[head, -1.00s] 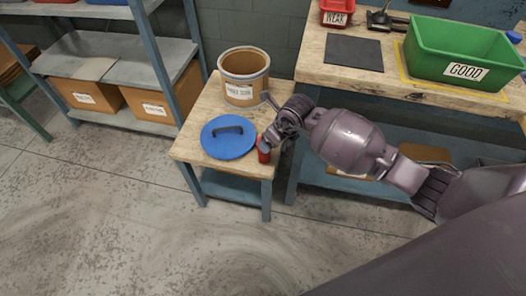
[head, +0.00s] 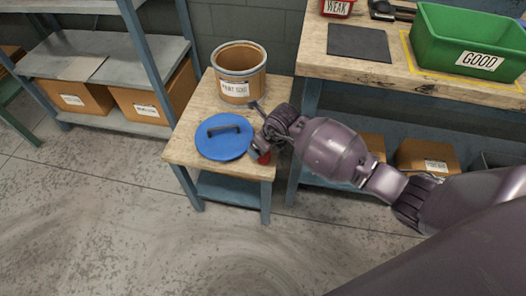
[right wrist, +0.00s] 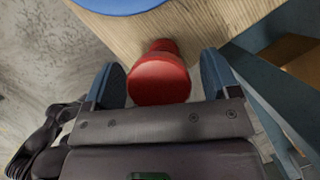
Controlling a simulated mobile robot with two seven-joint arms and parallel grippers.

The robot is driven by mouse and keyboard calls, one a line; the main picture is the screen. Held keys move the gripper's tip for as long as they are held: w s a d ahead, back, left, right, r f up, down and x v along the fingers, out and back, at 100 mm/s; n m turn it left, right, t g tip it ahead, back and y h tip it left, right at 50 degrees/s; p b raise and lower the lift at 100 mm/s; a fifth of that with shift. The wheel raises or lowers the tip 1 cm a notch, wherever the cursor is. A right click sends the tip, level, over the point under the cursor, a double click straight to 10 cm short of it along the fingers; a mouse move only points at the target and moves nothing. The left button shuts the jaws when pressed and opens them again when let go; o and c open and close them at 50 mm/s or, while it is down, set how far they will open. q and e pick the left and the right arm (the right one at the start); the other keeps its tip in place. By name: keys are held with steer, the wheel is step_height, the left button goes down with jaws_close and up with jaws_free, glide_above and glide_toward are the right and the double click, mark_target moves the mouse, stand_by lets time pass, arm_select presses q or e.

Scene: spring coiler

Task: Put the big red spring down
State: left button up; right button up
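The big red spring (right wrist: 159,78) appears in the right wrist view as a solid red, rounded piece with a narrower part behind it; its coils cannot be made out. It is at the small wooden table's (head: 186,151) front right corner. In the head view its red side (head: 264,158) shows just below my right gripper (head: 260,146), which hides the rest. In the right wrist view the two blue-padded fingers of my right gripper (right wrist: 162,72) stand on either side of it, apart, with narrow gaps visible. Whether its base touches the table is hidden. My left gripper is not in view.
A blue lid (head: 222,145) with a dark handle lies left of the spring. A labelled drum (head: 239,87) stands at the table's back. The workbench (head: 315,55) to the right carries a dark mat (head: 358,42), green GOOD bin (head: 470,40) and red WEAK bin (head: 338,9).

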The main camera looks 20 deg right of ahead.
steer(key=c, duration=1.1)
